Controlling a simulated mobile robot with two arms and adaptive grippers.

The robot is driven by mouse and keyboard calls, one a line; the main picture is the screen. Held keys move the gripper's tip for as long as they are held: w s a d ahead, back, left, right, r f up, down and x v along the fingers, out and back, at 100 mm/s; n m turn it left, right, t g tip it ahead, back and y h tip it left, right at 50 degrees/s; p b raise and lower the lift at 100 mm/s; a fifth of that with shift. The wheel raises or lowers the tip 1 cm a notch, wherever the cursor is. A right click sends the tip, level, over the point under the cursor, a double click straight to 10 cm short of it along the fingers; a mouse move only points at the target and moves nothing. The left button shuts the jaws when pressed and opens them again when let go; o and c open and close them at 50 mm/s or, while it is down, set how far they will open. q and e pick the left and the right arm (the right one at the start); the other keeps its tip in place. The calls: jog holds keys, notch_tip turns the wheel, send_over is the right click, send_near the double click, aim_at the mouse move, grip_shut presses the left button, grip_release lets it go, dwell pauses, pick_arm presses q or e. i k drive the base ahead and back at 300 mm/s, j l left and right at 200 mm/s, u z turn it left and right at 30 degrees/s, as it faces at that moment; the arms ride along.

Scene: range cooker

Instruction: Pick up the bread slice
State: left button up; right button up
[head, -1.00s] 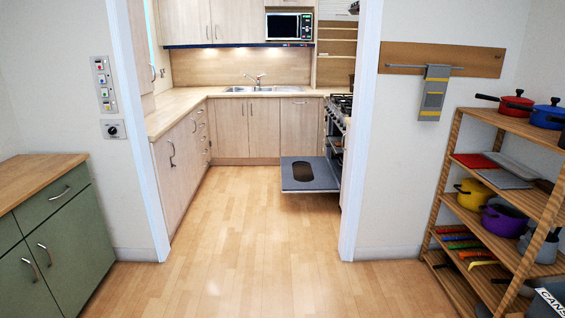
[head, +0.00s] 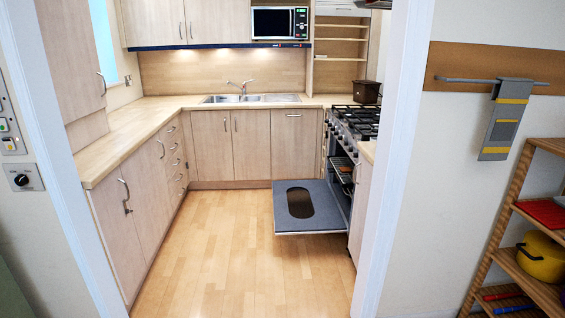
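No bread slice can be made out in the head view. The range cooker (head: 343,138) stands on the right side of the kitchen beyond the doorway. Its oven door (head: 318,222) is folded down flat, with a dark oval window, and the oven cavity is open. Something small and brownish shows on a rack inside the oven (head: 340,166), too small to tell what it is. Neither of my grippers is in view.
The doorway's right frame (head: 395,160) stands close to the cooker. The wooden floor (head: 225,250) is clear left of the lowered oven door. A counter with a sink (head: 250,98) runs along the back. A wooden shelf (head: 508,205) with pots stands at right.

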aim_at(344, 170)
jog(key=i+z, duration=0.1)
jog(key=i, duration=0.9)
jog(key=i+j, duration=0.2)
jog(key=i, duration=0.75)
jog(key=l+z, duration=0.05)
